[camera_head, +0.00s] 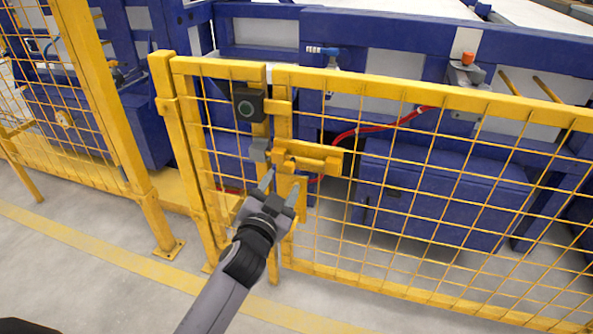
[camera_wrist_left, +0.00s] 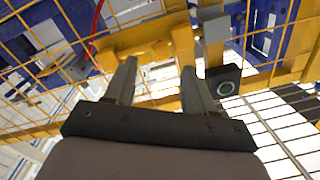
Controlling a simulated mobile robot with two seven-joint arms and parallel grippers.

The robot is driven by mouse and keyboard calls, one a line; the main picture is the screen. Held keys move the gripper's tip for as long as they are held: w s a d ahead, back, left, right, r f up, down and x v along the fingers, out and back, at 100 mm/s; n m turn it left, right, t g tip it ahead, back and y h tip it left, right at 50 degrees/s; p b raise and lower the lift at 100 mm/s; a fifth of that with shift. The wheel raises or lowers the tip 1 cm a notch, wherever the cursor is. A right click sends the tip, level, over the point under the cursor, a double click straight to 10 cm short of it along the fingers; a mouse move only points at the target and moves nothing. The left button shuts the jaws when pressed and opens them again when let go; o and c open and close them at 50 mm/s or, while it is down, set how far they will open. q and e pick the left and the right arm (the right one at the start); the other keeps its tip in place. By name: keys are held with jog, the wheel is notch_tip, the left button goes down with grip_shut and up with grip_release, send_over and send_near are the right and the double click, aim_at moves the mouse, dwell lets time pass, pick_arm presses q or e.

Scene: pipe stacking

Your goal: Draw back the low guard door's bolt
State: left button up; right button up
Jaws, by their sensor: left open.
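The low yellow mesh guard door (camera_head: 420,95) stands upright and looks shut against its yellow post. The yellow bolt (camera_head: 312,160) lies level on a yellow plate at the door's upper left corner. A grey block (camera_head: 260,150) sits on the post at the bolt's left end. I cannot tell how far the bolt reaches into it. My left gripper (camera_head: 281,182) is open and empty, just below and in front of the bolt. In the left wrist view the gripper's fingers (camera_wrist_left: 158,72) point at the yellow bolt plate (camera_wrist_left: 140,38), with the grey block (camera_wrist_left: 214,28) beyond the right finger.
A black box with a green ring (camera_head: 248,105) is fixed above the grey block. A taller yellow mesh fence (camera_head: 80,90) stands at the left. Blue machinery (camera_head: 440,190) and a red hose (camera_head: 385,127) lie behind the door. The floor in front is clear, with a yellow line.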

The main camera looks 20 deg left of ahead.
aim_at(288, 169)
pick_arm(q)
jog(key=shift+w+b, duration=0.85)
jog(key=shift+w, duration=2.55)
pick_arm(e)
jog(key=shift+w+a+f+y, duration=0.1)
jog(key=shift+a+f+y, duration=0.05)
jog(key=shift+a, duration=0.25)
jog(key=shift+w+a+f+y, duration=0.1)
jog(key=shift+a+f+y, duration=0.05)
jog(key=shift+a, duration=0.2)
